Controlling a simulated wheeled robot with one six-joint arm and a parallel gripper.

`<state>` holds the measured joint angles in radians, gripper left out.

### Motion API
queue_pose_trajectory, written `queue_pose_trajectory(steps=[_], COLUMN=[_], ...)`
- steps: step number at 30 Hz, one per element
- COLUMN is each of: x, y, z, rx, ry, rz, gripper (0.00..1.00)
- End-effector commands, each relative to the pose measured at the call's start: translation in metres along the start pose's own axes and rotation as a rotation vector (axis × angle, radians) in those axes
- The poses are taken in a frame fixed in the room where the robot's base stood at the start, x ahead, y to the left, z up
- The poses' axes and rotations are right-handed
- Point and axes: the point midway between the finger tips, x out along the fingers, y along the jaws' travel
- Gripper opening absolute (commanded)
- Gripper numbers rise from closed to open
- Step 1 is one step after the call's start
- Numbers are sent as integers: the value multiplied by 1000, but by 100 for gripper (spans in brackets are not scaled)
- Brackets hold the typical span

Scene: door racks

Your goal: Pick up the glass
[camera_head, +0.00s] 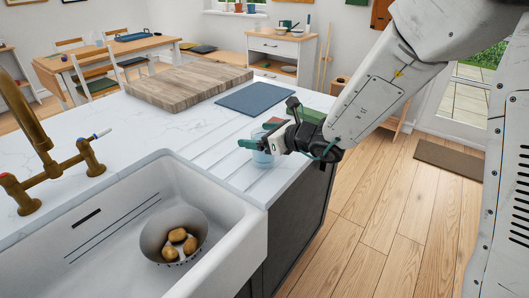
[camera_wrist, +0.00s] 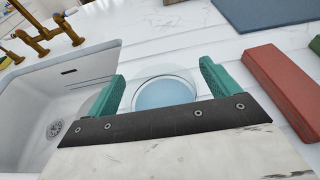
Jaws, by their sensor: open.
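The glass (camera_head: 263,159) is a clear, bluish tumbler standing on the white counter beside the sink, partly hidden by my gripper in the head view. In the wrist view the glass (camera_wrist: 165,94) shows as a round rim seen from above, lying between the two teal fingers, with its near side hidden by the dark gripper bar. My gripper (camera_wrist: 162,72) is open, with one finger on each side of the glass. Gaps show between the fingers and the rim. In the head view my gripper (camera_head: 254,146) is right at the glass, low over the counter's edge.
The white sink (camera_head: 240,212) lies to the left, holding a colander (camera_head: 150,240) of potatoes. A brass tap (camera_head: 50,170) stands behind it. A red block (camera_wrist: 283,88) and a green block (camera_wrist: 315,45) lie right of the glass. A blue mat (camera_head: 255,98) and wooden board (camera_head: 190,85) lie beyond.

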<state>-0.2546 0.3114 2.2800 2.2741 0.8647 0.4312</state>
Motion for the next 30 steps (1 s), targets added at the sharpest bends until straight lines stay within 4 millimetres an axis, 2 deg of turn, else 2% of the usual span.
queue_pose_trajectory(steps=[7, 8, 15, 17, 30], x=[3, 3, 2, 2, 1], y=[0, 0, 0, 0, 0], z=[0, 0, 0, 1, 5], rx=[-1, -1, -1, -1, -2], ry=[0, 0, 0, -2, -3], rz=[1, 1, 0, 0, 0], gripper=[88, 82, 15, 1, 1])
